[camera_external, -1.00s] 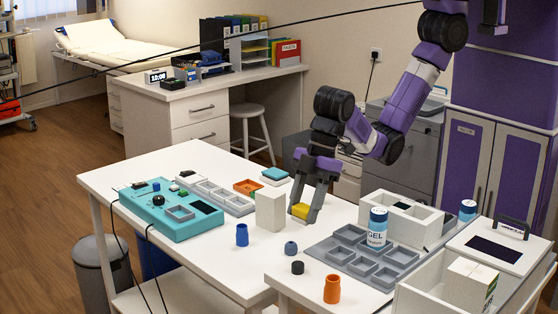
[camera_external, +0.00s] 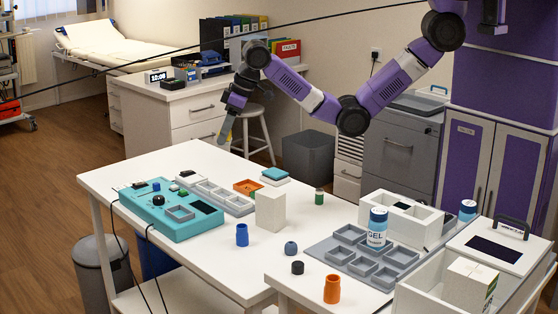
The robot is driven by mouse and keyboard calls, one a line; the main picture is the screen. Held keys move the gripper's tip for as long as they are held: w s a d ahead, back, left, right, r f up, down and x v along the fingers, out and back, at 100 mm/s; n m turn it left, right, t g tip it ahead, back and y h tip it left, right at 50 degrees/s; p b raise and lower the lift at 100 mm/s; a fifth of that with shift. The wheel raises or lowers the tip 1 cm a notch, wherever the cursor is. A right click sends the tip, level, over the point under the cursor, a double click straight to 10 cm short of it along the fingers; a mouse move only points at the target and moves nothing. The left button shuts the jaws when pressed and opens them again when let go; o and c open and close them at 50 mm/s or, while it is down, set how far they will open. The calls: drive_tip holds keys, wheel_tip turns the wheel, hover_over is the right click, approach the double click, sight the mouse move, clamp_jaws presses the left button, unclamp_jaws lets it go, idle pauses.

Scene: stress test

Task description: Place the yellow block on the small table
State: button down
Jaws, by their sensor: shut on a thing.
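My gripper (camera_external: 226,129) hangs pointing down above the far edge of the large white table (camera_external: 150,168), in front of the desk drawers. Its fingers are seen nearly edge-on and are shut on the yellow block, which is mostly hidden by them in this view. The yellow block no longer lies on the white table where it stood. A smaller white table (camera_external: 312,283) is at the front right, beside the large one; I cannot tell for sure that it is the small table named.
A teal device (camera_external: 165,215) and grey tray (camera_external: 220,196) lie on the large table, with a white block (camera_external: 270,210) and blue cup (camera_external: 242,235). A grey sectioned tray (camera_external: 350,255), gel bottle (camera_external: 377,228) and orange cup (camera_external: 332,289) stand right. A stool (camera_external: 250,112) is behind.

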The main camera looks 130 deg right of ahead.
drive_tip(key=s+d+m+g, duration=0.1)
drive_tip(key=s+d+m, duration=0.3)
drive_tip(key=s+d, duration=0.55)
drive_tip(key=p, duration=0.1)
hover_over(227, 184)
drive_tip(key=a, duration=0.1)
drive_tip(key=shift+h, duration=0.4)
wheel_tip(227, 184, down, 15)
drive_tip(key=shift+s+a+r, duration=0.1)
drive_tip(key=shift+s+a, duration=0.05)
drive_tip(key=shift+f, duration=2.3)
drive_tip(key=shift+f, duration=0.2)
drive_tip(key=c, duration=1)
unclamp_jaws()
drive_tip(key=shift+o, duration=0.2)
drive_tip(key=v, duration=1.2)
drive_tip(key=shift+r, duration=0.25)
